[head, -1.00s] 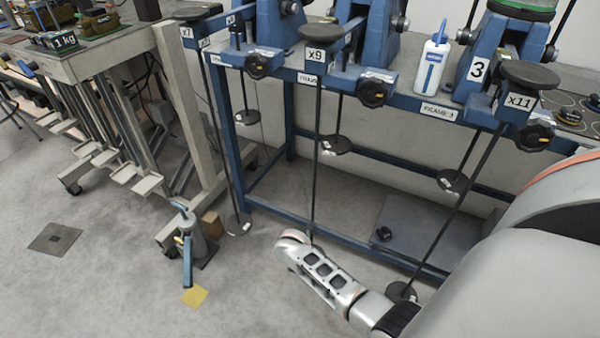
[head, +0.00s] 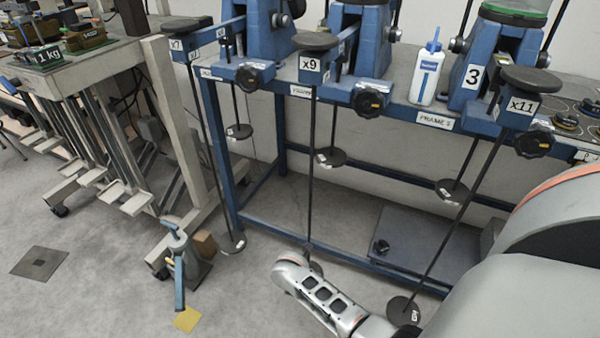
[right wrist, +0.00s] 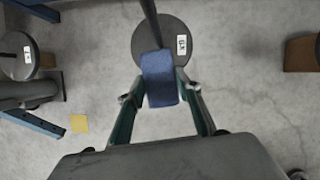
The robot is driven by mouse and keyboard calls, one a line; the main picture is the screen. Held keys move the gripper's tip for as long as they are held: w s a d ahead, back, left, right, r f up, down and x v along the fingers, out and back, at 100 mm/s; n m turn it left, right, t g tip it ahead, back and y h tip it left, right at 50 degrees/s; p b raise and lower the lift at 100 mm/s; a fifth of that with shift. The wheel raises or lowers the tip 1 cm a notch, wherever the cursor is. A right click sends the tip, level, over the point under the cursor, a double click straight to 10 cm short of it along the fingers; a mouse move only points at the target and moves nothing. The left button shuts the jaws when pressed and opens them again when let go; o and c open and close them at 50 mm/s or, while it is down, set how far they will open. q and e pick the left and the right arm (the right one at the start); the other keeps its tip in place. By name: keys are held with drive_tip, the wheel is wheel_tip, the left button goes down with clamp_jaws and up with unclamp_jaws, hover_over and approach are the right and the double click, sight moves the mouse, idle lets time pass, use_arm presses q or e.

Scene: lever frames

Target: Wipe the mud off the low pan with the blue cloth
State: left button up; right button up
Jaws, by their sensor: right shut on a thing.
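The blue cloth (right wrist: 160,80) is folded between the fingers of my right gripper (right wrist: 160,90) in the right wrist view. That gripper is shut on it. The cloth overlaps the near edge of a round dark grey pan (right wrist: 172,32) with a white tag, hanging on a dark rod. I cannot tell whether the cloth touches the pan. No mud stands out on the visible part of the pan. In the head view my right arm reaches low beneath the x9 frame, and its gripper and cloth are hidden. My left gripper is not in view.
Other low pans hang at left (head: 232,244) and right (head: 403,311). A blue-framed bench (head: 390,268) stands behind. A blue and grey stand (head: 190,262) and a yellow card (head: 187,319) are on the floor at left. The floor at left is mostly clear.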

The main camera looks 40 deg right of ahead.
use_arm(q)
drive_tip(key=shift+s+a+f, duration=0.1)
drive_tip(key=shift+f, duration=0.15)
use_arm(e)
drive_tip(key=shift+f, duration=0.15)
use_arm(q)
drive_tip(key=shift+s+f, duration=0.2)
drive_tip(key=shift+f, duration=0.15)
use_arm(e)
drive_tip(key=shift+f, duration=0.7)
idle(0.8)
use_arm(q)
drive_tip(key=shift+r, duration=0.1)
use_arm(e)
drive_tip(key=shift+s+d+r, duration=0.1)
drive_tip(key=shift+s+d, duration=0.05)
drive_tip(key=shift+s, duration=0.15)
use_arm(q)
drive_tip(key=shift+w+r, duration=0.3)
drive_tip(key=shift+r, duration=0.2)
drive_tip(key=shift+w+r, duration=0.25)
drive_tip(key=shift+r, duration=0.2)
use_arm(e)
drive_tip(key=shift+s+d, duration=0.1)
drive_tip(key=shift+s, duration=0.25)
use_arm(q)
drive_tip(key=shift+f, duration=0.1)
use_arm(e)
drive_tip(key=shift+w, duration=0.15)
